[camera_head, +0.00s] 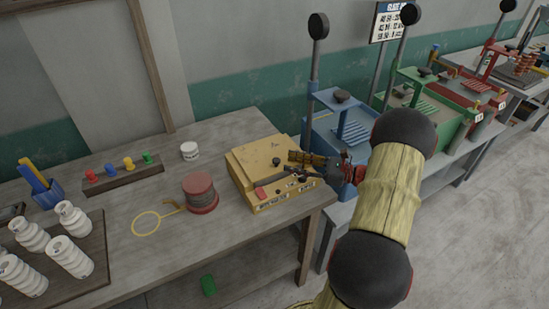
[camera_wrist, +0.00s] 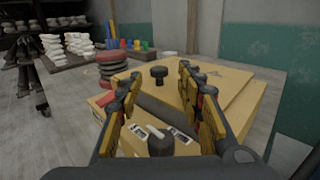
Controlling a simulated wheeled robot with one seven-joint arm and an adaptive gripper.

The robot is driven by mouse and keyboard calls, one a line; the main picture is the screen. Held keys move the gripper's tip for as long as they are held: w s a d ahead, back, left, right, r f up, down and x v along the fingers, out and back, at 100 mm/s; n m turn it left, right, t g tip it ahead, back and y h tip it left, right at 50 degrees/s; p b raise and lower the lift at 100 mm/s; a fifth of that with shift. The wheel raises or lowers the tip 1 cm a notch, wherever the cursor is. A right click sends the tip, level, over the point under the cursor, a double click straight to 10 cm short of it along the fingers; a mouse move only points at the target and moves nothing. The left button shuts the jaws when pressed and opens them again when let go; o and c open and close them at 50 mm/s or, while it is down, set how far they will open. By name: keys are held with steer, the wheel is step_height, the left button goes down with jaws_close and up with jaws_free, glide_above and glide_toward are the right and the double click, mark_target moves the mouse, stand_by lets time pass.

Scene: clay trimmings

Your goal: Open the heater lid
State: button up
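The heater is a yellow box (camera_head: 250,160) at the right end of the wooden table, and its lid looks shut. A black knob (camera_head: 276,161) stands on the lid; it also shows in the wrist view (camera_wrist: 159,73). My gripper (camera_head: 298,169) is over the heater's right side, close to the knob. In the wrist view my gripper (camera_wrist: 158,88) is open and empty, and the knob appears between the two fingers, beyond their tips. I cannot tell the exact gap. A dial (camera_wrist: 160,140) with white labels on the heater's front shows below the fingers.
A stack of red discs (camera_head: 200,193) and a yellow ring (camera_head: 146,223) lie left of the heater. A white jar (camera_head: 189,151) and a rack of coloured pegs (camera_head: 122,174) stand behind. A blue press (camera_head: 335,128) stands close on the right.

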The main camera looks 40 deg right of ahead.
mark_target(276, 159)
steer(key=b+x, duration=0.1)
steer(key=x, duration=0.5)
steer(key=shift+w+a, duration=0.1)
steer(key=shift+a, duration=0.1)
steer(key=shift+c, duration=1.1)
steer(key=c, duration=0.7)
jaws_close()
